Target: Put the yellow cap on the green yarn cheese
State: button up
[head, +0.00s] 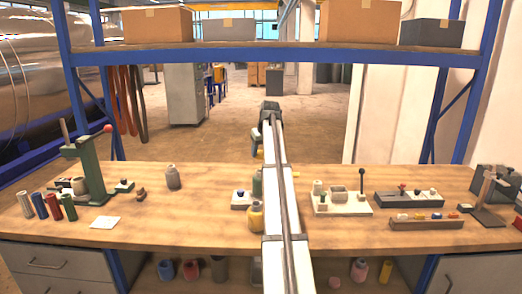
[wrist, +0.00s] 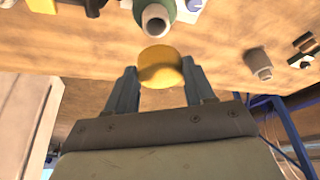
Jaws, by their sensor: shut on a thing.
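My gripper (wrist: 160,82) is shut on the yellow cap (wrist: 160,70), a round disc between its two fingers in the wrist view. The green yarn cheese (wrist: 178,8) stands just beyond the cap at the top of the wrist view, with a pale hollow tube end (wrist: 155,22) facing me. The cap appears apart from the tube. In the head view, my arm covers part of the green yarn cheese (head: 257,184); the yellow cap (head: 260,153) shows as a small patch beside my arm, above the cheese.
A grey bottle-like item (head: 172,178) stands farther left. Fixtures (head: 340,204) stand to the right. Wooden bench between the grey item and white block is clear.

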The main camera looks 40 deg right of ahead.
jog(key=shift+f, duration=2.55)
jog(key=shift+f, duration=0.2)
jog(key=shift+f, duration=1.35)
jog(key=o, duration=1.1)
jog(key=v, duration=1.3)
jog(key=shift+s+a+r, duration=0.1)
jog(key=shift+s+r, duration=0.1)
jog(key=shift+r, duration=0.2)
